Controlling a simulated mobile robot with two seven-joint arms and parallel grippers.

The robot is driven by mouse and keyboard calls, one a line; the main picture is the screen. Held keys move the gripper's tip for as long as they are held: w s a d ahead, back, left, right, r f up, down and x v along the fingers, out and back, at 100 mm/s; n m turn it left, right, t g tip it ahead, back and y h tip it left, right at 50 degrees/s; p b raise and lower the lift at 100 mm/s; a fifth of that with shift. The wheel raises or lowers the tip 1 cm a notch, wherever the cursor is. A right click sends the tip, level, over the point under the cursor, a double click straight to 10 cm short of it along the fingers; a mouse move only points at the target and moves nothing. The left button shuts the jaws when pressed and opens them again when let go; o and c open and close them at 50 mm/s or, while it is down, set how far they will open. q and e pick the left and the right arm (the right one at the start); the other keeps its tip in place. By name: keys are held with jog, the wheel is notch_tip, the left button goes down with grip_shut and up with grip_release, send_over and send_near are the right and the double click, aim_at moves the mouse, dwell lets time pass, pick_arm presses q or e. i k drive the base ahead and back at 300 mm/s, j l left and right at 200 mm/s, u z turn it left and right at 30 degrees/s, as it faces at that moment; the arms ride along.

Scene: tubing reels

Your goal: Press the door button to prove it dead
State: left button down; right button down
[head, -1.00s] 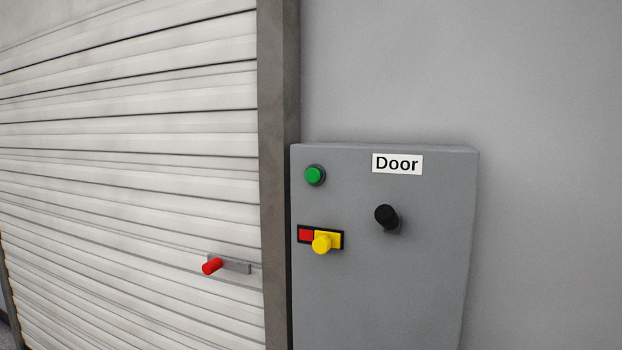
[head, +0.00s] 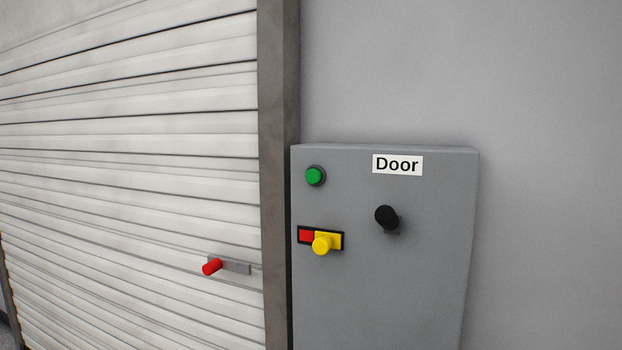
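A grey control box (head: 400,285) with a white label reading "Door" (head: 397,164) stands against the wall. A round green button (head: 315,176) sits at its upper left. Below it is a dark-framed plate with a red part (head: 306,236) at left and a yellow part with a round yellow knob (head: 322,244) at right. A black knob (head: 386,217) sticks out at the right of the box. Neither of my grippers is in view, and nothing touches the green button.
A white slatted roller door (head: 130,150) fills the left side. A red handle (head: 212,266) on a grey bar (head: 237,265) sits low on it. A dark door post (head: 279,150) stands between door and box. The wall (head: 545,180) at right is bare.

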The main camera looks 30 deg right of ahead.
aim_at(314, 176)
jog(key=j+z, duration=0.1)
jog(key=z, duration=0.4)
jog(key=i+j+z, duration=0.35)
jog(key=j+z, duration=0.2)
jog(key=i+j, duration=0.1)
jog(key=j, duration=0.3)
jog(key=i+j, duration=0.1)
jog(key=j, duration=0.25)
jog(key=i+j+z, duration=0.1)
jog(key=j, duration=0.3)
jog(key=i+j, duration=0.1)
jog(key=j, duration=0.3)
